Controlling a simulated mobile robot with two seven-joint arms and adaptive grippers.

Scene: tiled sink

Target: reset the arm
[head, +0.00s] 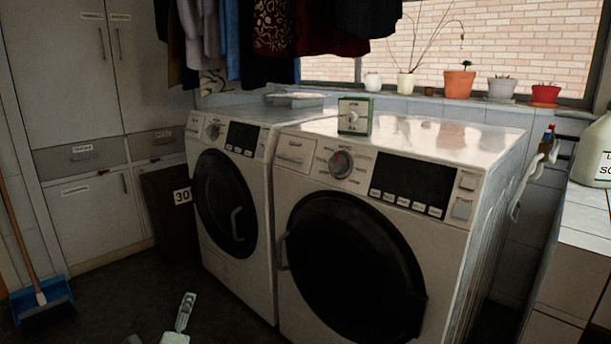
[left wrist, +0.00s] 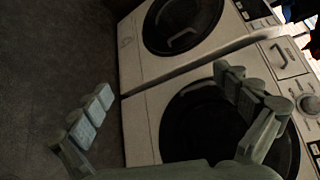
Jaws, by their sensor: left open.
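My left gripper (head: 178,320) shows at the bottom edge of the head view, low in front of the washing machines, with most of the arm out of the picture. In the left wrist view its two grey-green padded fingers (left wrist: 163,82) are spread wide apart with nothing between them. The dark floor and the front of a white washing machine (left wrist: 140,125) lie beyond the fingers. My right gripper is in neither view.
Two white front-loading washing machines (head: 290,205) stand side by side, doors closed. A small green-framed box (head: 354,116) sits on top. A tiled counter (head: 585,225) with a bottle (head: 592,160) is right. A dark bin (head: 167,220) and a blue dustpan (head: 42,300) are left.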

